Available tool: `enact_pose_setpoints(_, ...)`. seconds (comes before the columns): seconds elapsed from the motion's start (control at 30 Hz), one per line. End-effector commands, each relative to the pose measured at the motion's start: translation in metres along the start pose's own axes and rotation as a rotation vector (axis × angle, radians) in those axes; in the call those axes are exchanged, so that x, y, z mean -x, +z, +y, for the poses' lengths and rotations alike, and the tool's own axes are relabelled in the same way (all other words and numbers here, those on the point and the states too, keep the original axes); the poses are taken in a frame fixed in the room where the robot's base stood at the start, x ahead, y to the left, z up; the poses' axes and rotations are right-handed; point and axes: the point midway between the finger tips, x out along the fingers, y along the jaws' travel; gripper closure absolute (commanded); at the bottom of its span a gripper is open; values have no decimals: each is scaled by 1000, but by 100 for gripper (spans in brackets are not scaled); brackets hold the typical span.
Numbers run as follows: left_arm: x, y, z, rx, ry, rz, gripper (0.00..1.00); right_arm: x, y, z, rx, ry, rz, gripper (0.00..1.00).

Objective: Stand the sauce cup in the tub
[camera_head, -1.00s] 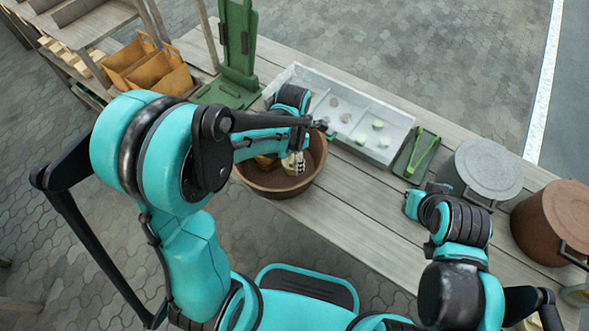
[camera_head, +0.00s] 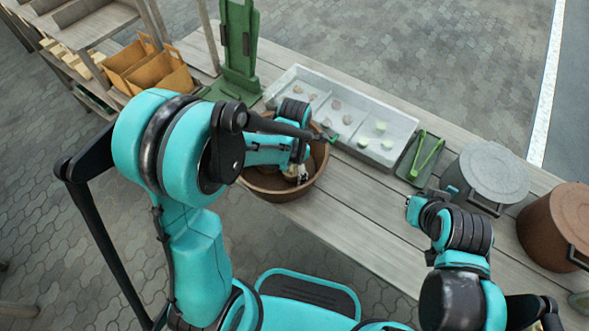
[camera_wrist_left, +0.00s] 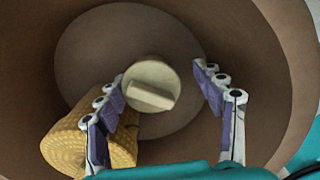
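The brown tub (camera_head: 318,178) stands on the bench, partly hidden by my left arm. My left gripper (camera_head: 300,174) is down inside it. In the left wrist view the tub wall (camera_wrist_left: 235,30) surrounds a pale cream round piece (camera_wrist_left: 150,75), seemingly the sauce cup, with a bar-like shape on its face. It lies between the fingers of my left gripper (camera_wrist_left: 160,82), with a clear gap on the right. The fingers are spread. A yellow, ridged piece (camera_wrist_left: 85,145) lies beside the left finger. Whether the cup stands upright is unclear. My right gripper (camera_head: 414,205) is over the bench; its fingers are indistinct.
A white divided tray (camera_head: 400,125) with small pieces lies behind the tub. A green tray with tongs (camera_head: 421,157), a grey lidded pot (camera_head: 490,172) and a brown pot (camera_head: 553,225) are to the right. A green stand (camera_head: 238,60) is behind left. Bench planks in front are bare.

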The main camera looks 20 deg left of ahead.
Motion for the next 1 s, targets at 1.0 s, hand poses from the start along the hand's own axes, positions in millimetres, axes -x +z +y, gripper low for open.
enact_pose_setpoints(1.0, 131, -5, -2, -80, 16, -16, 32, 42, -30, 0, 0, 0, 0, 100)
